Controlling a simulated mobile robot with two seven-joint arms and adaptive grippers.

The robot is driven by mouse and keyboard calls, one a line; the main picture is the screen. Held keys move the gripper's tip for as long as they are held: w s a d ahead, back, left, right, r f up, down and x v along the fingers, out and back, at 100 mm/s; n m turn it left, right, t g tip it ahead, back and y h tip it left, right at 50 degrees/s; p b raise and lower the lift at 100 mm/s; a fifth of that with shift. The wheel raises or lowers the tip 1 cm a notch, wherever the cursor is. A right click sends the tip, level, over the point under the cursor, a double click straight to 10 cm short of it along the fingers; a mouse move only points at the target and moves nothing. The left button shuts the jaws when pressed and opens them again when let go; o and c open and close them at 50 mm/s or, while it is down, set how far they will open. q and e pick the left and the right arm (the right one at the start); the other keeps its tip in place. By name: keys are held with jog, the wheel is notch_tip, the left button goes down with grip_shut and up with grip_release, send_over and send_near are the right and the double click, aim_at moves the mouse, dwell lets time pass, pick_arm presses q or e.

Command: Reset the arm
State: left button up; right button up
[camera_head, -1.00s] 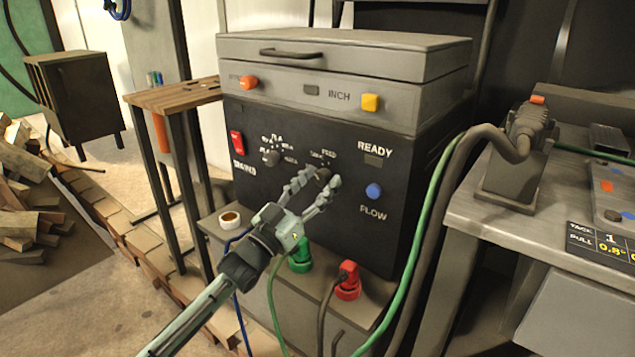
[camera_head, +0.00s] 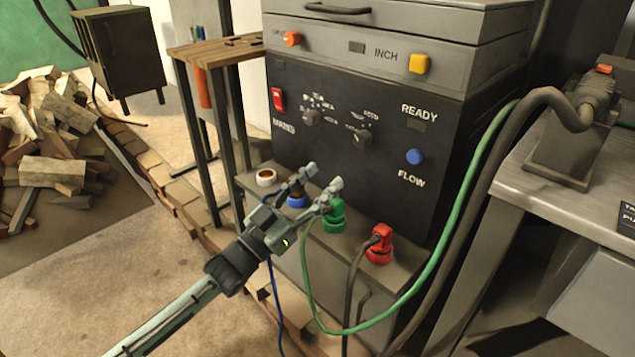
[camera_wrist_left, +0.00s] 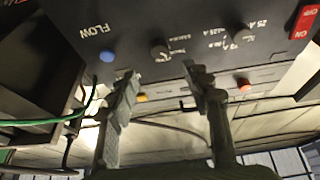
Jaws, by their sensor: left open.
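My left gripper (camera_head: 318,178) is open, its two fingers spread and nothing between them. In the head view it is in front of the lower part of the dark machine panel (camera_head: 380,185), over the ledge with the coloured plugs. In the left wrist view, the open fingers (camera_wrist_left: 160,85) point toward the panel with its two knobs and blue button (camera_wrist_left: 107,55). I cannot tell whether a fingertip touches anything. My right gripper is not in view.
A blue plug (camera_head: 297,200), a green plug (camera_head: 335,214) and a red plug (camera_head: 380,244) stand on the ledge, close to the gripper. A green hose (camera_head: 470,200) loops at the right. A wooden-topped stand (camera_head: 215,50) and scattered wood (camera_head: 50,120) are at the left.

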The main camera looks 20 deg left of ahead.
pick_arm(q)
jog(key=shift+s, duration=0.1)
dwell(0.4)
jog(key=s+a+f+n+g+y+p, duration=0.15)
jog(key=s+f+g+y, duration=0.3)
jog(key=f, duration=0.55)
jog(key=s+a+f+n+g+y+p, duration=0.1)
jog(key=s+f+g+y+p, duration=0.25)
jog(key=f, duration=0.75)
jog(key=s+f+g, duration=0.4)
jog(key=s+g, duration=0.1)
jog(key=s, duration=0.4)
jog(key=s+f+g+y, duration=0.1)
jog(key=s+f+g, duration=0.3)
jog(key=s, duration=0.4)
jog(key=shift+s+a+g, duration=0.35)
jog(key=shift+s+g, duration=0.05)
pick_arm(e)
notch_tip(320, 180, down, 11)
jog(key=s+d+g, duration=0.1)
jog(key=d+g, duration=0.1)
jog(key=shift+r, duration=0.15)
pick_arm(q)
jog(key=shift+w+y, duration=0.15)
jog(key=shift+y, duration=0.15)
